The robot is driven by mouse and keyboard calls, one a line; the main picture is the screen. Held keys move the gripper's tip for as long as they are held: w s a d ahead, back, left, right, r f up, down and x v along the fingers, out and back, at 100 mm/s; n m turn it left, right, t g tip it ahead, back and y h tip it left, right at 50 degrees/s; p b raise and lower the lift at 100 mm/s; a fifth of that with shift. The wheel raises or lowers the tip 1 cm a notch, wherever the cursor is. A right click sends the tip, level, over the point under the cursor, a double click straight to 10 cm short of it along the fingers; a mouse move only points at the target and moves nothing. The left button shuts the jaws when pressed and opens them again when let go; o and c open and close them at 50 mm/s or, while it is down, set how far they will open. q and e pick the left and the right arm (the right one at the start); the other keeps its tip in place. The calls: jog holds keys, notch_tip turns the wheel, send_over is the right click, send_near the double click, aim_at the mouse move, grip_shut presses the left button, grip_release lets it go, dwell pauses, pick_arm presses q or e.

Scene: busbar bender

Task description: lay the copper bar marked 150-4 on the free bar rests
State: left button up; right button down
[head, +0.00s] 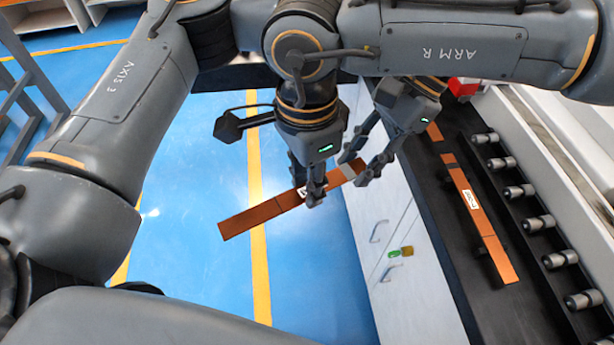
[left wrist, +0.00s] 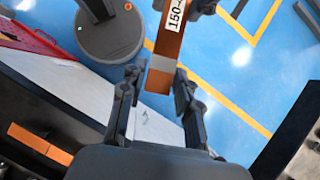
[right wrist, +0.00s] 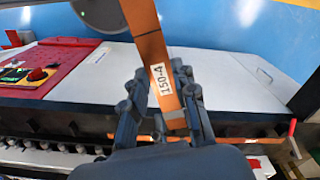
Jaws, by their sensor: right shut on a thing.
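The copper bar (head: 250,219) is held in the air over the blue floor, left of the bench. Its label reads 150-4 in the right wrist view (right wrist: 160,78). My right gripper (head: 309,190) is shut on it near the label. My left gripper (head: 357,170) is at the bar's right end, near a grey band. In the left wrist view, its open fingers (left wrist: 158,82) stand either side of the bar (left wrist: 165,45), with gaps visible. Another labelled copper bar (head: 485,232) lies along the dark bench top; its marking is unreadable. I cannot clearly pick out the free bar rests.
The dark bench top (head: 445,255) runs along the right, with a row of metal rollers (head: 540,223) beside it. A white cabinet side (head: 385,205) with handles faces the floor. A red panel with buttons (right wrist: 50,70) shows in the right wrist view.

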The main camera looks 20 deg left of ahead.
pick_arm(q)
jog(key=shift+o, duration=1.4)
jog(key=shift+r, duration=0.1)
